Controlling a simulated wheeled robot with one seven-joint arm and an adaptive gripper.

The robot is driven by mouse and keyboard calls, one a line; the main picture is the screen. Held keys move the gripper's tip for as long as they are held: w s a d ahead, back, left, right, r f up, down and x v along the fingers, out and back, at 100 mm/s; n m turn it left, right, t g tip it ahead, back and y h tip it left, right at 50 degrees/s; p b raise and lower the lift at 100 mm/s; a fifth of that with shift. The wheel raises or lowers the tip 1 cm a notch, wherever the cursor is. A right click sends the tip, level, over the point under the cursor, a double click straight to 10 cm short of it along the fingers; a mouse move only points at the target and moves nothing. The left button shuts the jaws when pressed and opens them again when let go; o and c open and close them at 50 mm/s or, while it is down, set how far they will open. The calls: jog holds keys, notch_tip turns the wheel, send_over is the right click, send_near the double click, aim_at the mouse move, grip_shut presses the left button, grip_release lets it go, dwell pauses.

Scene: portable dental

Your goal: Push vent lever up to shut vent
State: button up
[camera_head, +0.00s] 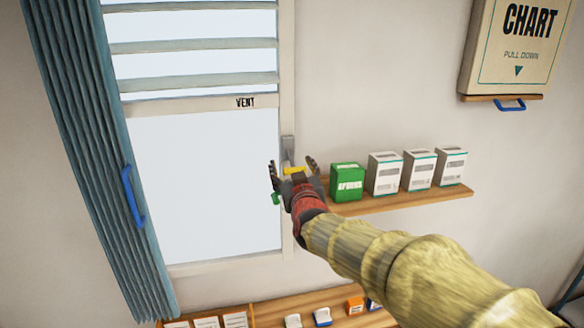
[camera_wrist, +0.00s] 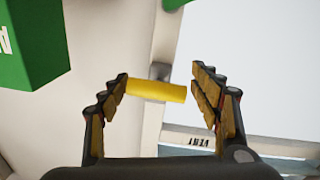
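The vent lever has a yellow handle (camera_head: 294,171) on a grey metal mount (camera_head: 288,150) at the right side of the window frame. The slatted vent (camera_head: 195,81) is above the pane, with gaps between its slats. My gripper (camera_head: 292,165) is open at the lever, with its fingers on either side of the yellow handle. In the wrist view the yellow handle (camera_wrist: 157,91) lies crosswise between the open fingers. Its left end is close to the left finger; I cannot tell if they touch. A gap shows on the right.
A wooden shelf (camera_head: 404,202) close on the right holds a green box (camera_head: 347,181) and several white boxes (camera_head: 384,173). A blue curtain (camera_head: 92,140) hangs at the left. A chart case (camera_head: 515,45) is at the upper right. A lower shelf (camera_head: 275,311) holds small items.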

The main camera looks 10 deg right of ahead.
jog(key=shift+s+d, duration=0.1)
jog(key=shift+c, duration=1.2)
jog(key=c, duration=1.1)
